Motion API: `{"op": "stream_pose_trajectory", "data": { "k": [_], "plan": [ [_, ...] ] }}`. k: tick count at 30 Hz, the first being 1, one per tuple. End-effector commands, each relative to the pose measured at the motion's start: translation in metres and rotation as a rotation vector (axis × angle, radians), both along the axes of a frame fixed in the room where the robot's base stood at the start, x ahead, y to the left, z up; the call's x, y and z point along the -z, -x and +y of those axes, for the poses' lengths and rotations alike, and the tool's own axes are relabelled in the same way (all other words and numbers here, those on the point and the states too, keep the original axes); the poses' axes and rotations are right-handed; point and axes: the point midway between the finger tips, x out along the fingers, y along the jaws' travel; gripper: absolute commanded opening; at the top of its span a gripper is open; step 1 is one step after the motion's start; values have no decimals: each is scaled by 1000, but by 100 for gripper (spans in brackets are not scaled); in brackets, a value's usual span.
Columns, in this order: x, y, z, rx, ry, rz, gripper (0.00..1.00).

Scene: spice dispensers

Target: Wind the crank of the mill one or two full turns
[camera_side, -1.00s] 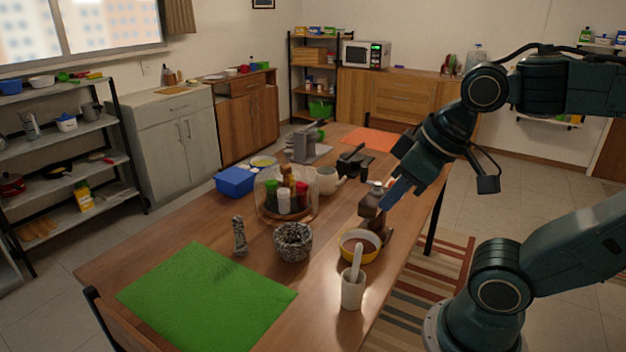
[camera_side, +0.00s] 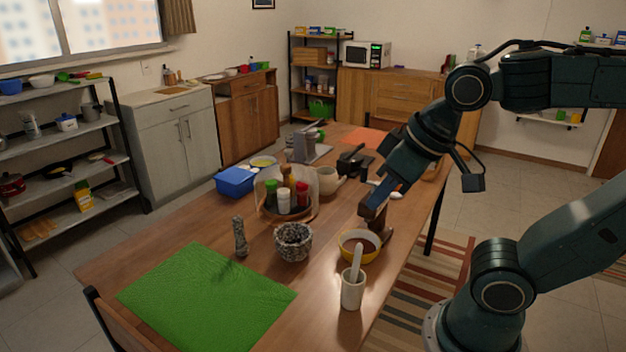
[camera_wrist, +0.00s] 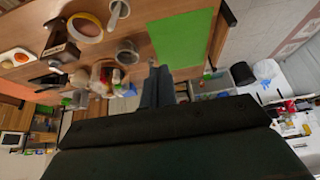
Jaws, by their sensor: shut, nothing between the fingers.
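The mill (camera_side: 378,222) is a small brown wooden box on the table, just behind the yellow bowl in the side view. It also shows at the upper left of the wrist view (camera_wrist: 62,44). My gripper (camera_side: 371,209) has blue fingers that are shut and empty. In the side view they overlap the top of the mill and hide it; I cannot tell whether they touch it.
Close in front of the mill stand a yellow bowl with brown contents (camera_side: 347,240) and a white mortar with pestle (camera_side: 353,290). The green mat (camera_side: 205,298) is clear.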

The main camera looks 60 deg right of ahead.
Motion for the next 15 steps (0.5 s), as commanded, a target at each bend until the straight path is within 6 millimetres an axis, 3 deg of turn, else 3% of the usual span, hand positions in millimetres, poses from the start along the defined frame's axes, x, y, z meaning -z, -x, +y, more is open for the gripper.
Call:
{"op": "stream_pose_trajectory", "data": {
  "k": [15],
  "plan": [
    [0, -12, 11, -1, 0, 0, 0]
  ]
}}
